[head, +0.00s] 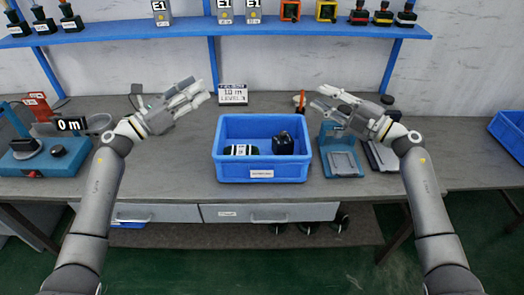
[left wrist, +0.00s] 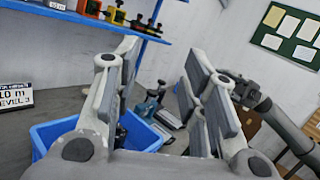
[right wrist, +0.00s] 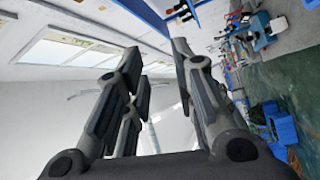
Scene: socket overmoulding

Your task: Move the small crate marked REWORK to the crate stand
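A small blue crate (head: 233,169) stands upright on the grey workbench, near the middle of the head view. Its front label is too small to read. A dark cylinder with a white band (head: 240,150) and a black block (head: 283,145) lie in it. The crate also shows in the left wrist view (left wrist: 42,136). My left gripper (head: 198,92) is open and empty, above the bench to the left of the crate. My right gripper (head: 325,97) is open and empty, above and to the right of the crate. I cannot identify a crate stand.
A teal device (head: 45,155) stands at the left. A teal fixture (head: 341,160) sits just right of the crate. A sign (head: 232,94) stands behind it. A blue shelf (head: 300,28) crosses the back. Another blue container (head: 510,132) is at the right edge.

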